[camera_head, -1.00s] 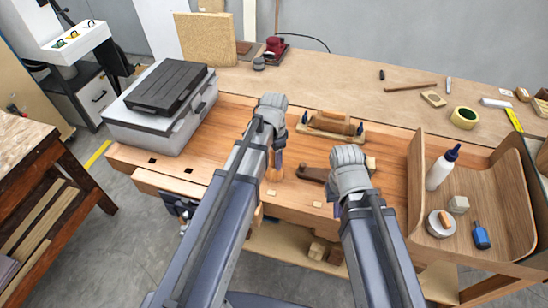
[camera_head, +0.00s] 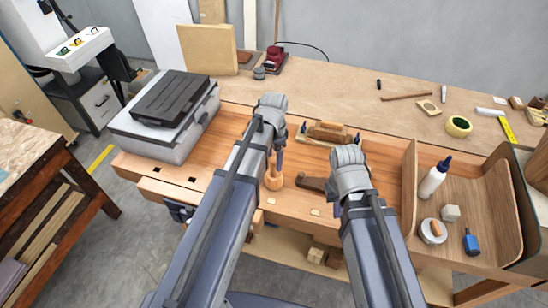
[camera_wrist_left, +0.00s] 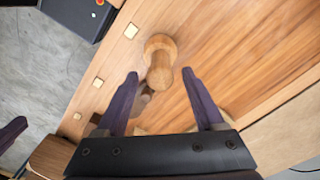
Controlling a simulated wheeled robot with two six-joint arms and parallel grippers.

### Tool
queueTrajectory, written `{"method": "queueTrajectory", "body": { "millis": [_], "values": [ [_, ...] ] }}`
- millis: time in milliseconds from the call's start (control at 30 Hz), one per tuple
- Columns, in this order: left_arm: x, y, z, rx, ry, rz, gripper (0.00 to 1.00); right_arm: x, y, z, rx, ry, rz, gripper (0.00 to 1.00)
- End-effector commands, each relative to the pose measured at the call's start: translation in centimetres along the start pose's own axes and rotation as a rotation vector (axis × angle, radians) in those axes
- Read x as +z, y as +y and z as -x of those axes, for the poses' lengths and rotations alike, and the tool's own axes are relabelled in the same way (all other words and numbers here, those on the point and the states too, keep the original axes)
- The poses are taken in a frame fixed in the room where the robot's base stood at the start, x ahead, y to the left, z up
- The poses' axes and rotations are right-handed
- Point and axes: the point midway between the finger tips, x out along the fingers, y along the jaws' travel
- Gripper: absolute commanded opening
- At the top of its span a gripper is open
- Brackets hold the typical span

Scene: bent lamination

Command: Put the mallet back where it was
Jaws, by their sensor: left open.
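The mallet (camera_head: 273,178) is a light-wood turned piece with a round, wider end, on the reddish workbench (camera_head: 210,158) just below my left gripper. In the left wrist view the mallet (camera_wrist_left: 159,58) appears upright, its narrower rounded end toward the camera. It lies ahead of and roughly between the open fingers of my left gripper (camera_wrist_left: 160,78), with gaps on both sides. My left gripper (camera_head: 277,158) hangs above it in the head view. My right gripper (camera_head: 338,207) is low over the bench, its fingers mostly hidden by its own wrist.
A dark wooden tool (camera_head: 311,183) lies between my grippers. A wooden plane-like tool (camera_head: 328,132) is behind them. A grey case (camera_head: 150,135) stands left.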

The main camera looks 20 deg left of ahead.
Motion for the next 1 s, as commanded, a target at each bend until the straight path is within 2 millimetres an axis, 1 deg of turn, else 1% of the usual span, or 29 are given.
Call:
{"method": "queueTrajectory", "body": {
  "millis": [33,300,467,600,667,733,767,800,867,900,1000],
  "values": [
    [0.0,0.0,1.7,0.0,0.0,0.0,0.7,0.1,0.1,1.6,0.0,0.0,-0.002,0.0],
    [0.0,0.0,5.5,0.0,0.0,0.0,0.7,0.3,0.5,5.5,-0.002,0.0,-0.011,0.0],
    [0.0,0.0,6.7,0.0,0.0,0.0,0.7,0.4,0.6,6.6,-0.003,0.0,-0.014,0.0],
    [0.0,0.0,6.8,0.0,0.0,0.0,0.7,0.4,0.6,6.7,-0.003,0.0,-0.015,0.0],
    [0.0,0.3,6.7,0.0,-0.001,0.004,0.7,0.4,0.6,6.7,-0.003,0.0,-0.015,0.0],
    [0.0,1.9,6.7,-0.001,-0.008,0.032,0.7,0.4,0.6,6.6,-0.003,0.0,-0.015,0.0],
    [0.0,3.0,6.7,-0.003,-0.013,0.053,0.7,0.4,0.6,6.6,-0.003,0.0,-0.015,0.0],
    [0.1,4.8,6.7,-0.006,-0.021,0.092,0.7,0.4,0.6,6.6,-0.003,0.0,-0.015,0.0],
    [0.3,7.7,6.7,-0.016,-0.035,0.163,0.7,0.4,0.6,6.6,-0.003,0.0,-0.015,0.0],
    [0.5,9.5,6.7,-0.022,-0.044,0.212,0.7,0.4,0.6,6.6,-0.003,0.0,-0.015,0.0],
    [1.2,13.3,6.7,-0.042,-0.063,0.327,0.7,0.4,0.6,6.6,-0.003,0.0,-0.015,0.0]
  ]
}}
